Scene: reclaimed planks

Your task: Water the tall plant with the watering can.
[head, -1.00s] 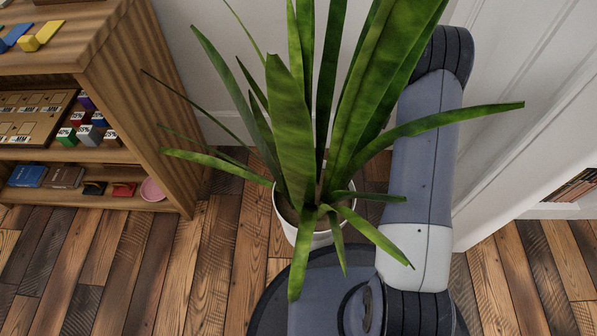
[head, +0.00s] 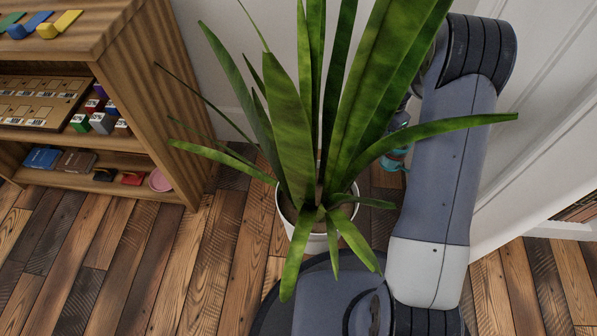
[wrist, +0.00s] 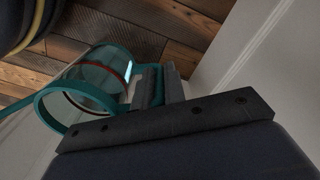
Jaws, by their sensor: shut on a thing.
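The tall plant (head: 296,135) has long green leaves and stands in a white pot (head: 317,243) on the floor, in the middle of the head view. The watering can (wrist: 92,72) has a clear body with teal rims and a red band. In the wrist view it appears tilted, and its teal handle is between my gripper's fingers (wrist: 160,84). My gripper is shut on the handle. In the head view a small teal part of the can (head: 396,160) shows behind the leaves, right of the plant. Leaves and my arm hide the rest there.
A wooden shelf unit (head: 150,110) with small boxes and coloured blocks stands at the left. A white panelled door or wall (head: 545,110) is close on the right. Plank floor (head: 215,265) is clear between the shelf and the pot.

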